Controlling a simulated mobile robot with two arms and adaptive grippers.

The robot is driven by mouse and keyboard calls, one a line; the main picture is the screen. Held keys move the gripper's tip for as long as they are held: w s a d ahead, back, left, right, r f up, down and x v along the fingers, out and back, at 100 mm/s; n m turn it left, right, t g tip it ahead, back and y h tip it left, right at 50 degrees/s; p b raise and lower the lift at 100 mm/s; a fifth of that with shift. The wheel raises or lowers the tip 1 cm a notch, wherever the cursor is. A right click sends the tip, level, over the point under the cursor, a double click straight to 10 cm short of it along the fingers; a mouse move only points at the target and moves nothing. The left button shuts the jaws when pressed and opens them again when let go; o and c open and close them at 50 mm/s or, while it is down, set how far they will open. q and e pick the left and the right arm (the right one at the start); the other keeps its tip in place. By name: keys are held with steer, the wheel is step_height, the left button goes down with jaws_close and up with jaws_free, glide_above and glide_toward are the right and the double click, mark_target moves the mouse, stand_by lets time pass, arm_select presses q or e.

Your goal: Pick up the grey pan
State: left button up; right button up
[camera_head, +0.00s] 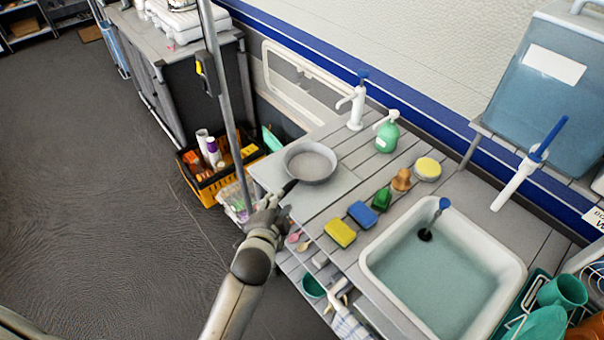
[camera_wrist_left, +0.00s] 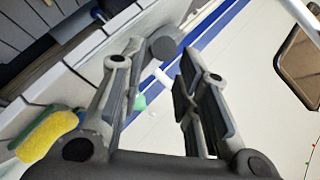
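The grey pan (camera_head: 311,165) sits on the grey slatted counter (camera_head: 345,185) near its left end. Its dark handle points toward the front edge, close to my left gripper (camera_head: 282,207). My left gripper is at the counter's front edge, by the handle's end. In the left wrist view, the fingers of my left gripper (camera_wrist_left: 160,100) are spread apart with nothing between them. A grey round shape, apparently the pan (camera_wrist_left: 163,48), shows beyond the fingers. I cannot tell whether the fingers touch the handle. My right gripper is not in view.
Sponges (camera_head: 341,233), a green soap bottle (camera_head: 387,133) and a white tap (camera_head: 355,103) stand right of the pan. The water-filled sink (camera_head: 440,265) is further right. An orange crate (camera_head: 207,185) is on the floor, left, near a metal pole (camera_head: 228,100).

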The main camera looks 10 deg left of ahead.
arm_select(q)
steer(key=shift+d+p+x, duration=0.15)
steer(key=shift+p+x, duration=0.2)
steer(key=shift+x, duration=1.55)
steer(key=shift+d+p+x, duration=0.1)
steer(key=shift+p+x, duration=0.25)
steer(key=shift+x, duration=1.55)
steer(key=shift+c, duration=0.4)
jaws_close()
steer(key=shift+r, duration=0.15)
